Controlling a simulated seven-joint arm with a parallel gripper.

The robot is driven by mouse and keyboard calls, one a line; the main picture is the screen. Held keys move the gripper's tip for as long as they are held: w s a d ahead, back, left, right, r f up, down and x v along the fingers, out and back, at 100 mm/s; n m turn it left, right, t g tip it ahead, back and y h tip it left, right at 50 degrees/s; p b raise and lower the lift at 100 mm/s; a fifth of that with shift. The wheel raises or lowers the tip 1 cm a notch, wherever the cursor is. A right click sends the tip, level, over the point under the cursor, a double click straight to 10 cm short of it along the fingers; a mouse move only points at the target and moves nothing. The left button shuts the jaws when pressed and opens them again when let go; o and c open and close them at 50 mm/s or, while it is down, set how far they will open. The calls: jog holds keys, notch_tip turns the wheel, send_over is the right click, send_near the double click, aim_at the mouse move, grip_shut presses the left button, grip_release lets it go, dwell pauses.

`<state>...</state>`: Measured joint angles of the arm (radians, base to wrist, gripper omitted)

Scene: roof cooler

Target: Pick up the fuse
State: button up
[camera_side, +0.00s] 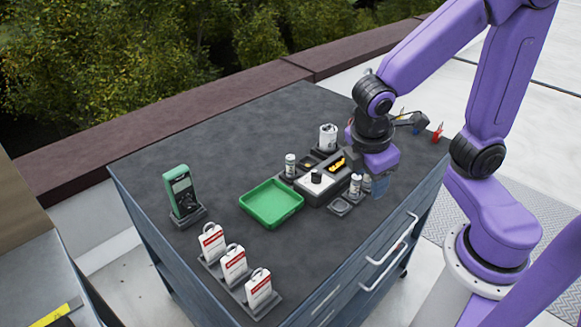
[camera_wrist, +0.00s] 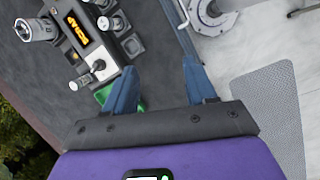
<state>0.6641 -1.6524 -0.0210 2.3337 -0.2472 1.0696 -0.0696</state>
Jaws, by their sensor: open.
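Several small pale cylinders stand in dark holders around a central tester unit, and I cannot tell for certain which one is the fuse. One cylinder (camera_side: 290,165) stands left of the unit, and another (camera_side: 355,185) stands at its right, close to my gripper. My gripper (camera_side: 378,188) points down at the right of the holders, with its far side hidden by the wrist. In the wrist view my gripper (camera_wrist: 160,88) has its two blue fingers wide apart with nothing between them. A pale cylinder (camera_wrist: 88,75) shows left of the fingers.
The unit has a yellow display (camera_wrist: 78,30). A larger white canister (camera_side: 327,138) stands behind it. A green tray (camera_side: 271,222), a green meter (camera_side: 183,192) and several red-and-white tags (camera_side: 233,263) occupy the left and front. The cart top's back left is clear.

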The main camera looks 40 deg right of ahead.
jog(key=w+f+n+t+h, duration=0.1)
jog(key=w+f+n+h, duration=0.2)
jog(key=w+h, duration=0.85)
jog(key=n+t+h, duration=0.2)
jog(key=n+h, duration=0.1)
send_over(288, 164)
jog(key=a, duration=0.4)
notch_tip(288, 164, down, 5)
jog(key=shift+y, duration=0.25)
jog(key=shift+s+d+f, duration=0.15)
jog(key=shift+f, duration=1.35)
jog(key=shift+s+d+f, duration=0.1)
jog(key=shift+s+f, duration=0.05)
jog(key=shift+f, duration=1.35)
jog(key=shift+d+f, duration=0.15)
jog(key=shift+f, duration=0.2)
jog(key=x, duration=0.4)
jog(key=shift+d, duration=0.35)
jog(key=shift+r, duration=0.1)
jog(key=c, duration=1)
